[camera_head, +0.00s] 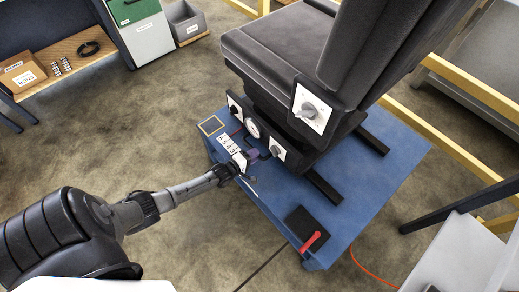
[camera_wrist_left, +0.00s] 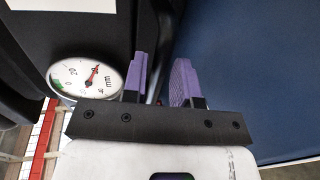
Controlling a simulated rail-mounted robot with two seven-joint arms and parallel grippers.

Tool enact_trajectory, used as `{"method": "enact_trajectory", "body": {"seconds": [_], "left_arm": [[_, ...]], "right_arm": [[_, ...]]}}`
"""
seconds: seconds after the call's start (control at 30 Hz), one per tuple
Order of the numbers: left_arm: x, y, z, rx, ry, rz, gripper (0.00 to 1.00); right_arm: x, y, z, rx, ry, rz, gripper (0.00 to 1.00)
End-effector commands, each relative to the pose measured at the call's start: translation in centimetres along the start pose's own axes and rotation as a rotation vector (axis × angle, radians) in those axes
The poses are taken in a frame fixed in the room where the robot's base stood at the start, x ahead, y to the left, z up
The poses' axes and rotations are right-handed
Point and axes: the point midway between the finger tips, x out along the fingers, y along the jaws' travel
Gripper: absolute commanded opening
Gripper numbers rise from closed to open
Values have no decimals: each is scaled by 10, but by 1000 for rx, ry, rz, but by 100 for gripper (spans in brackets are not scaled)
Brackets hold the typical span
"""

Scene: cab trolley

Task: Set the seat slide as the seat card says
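A dark grey seat (camera_head: 290,45) stands on a blue trolley (camera_head: 380,190). The dial shows large in the left wrist view (camera_wrist_left: 88,77), marked in mm. My right gripper is not in view.
A larger knob on a white plate (camera_head: 310,108) is on the seat's side. A black block (camera_head: 305,223) with a red handle (camera_head: 313,241) sits at the trolley's front corner. Yellow rails (camera_head: 470,90) run behind. A wooden shelf (camera_head: 65,60) and grey bin (camera_head: 185,22) stand far left.

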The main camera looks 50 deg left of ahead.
Motion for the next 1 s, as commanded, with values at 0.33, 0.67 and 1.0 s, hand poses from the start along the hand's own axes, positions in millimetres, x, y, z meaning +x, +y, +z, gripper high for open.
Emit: {"method": "enact_trajectory", "body": {"seconds": [0.33, 0.67, 1.0], "left_arm": [[-68, 3, 1, 0, 0, -3, 27], [-96, 0, 2, -1, 0, 0, 27], [-98, 0, 2, -1, 0, 0, 27]], "right_arm": [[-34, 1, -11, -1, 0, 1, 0], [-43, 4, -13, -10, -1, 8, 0], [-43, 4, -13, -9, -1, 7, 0]]}}
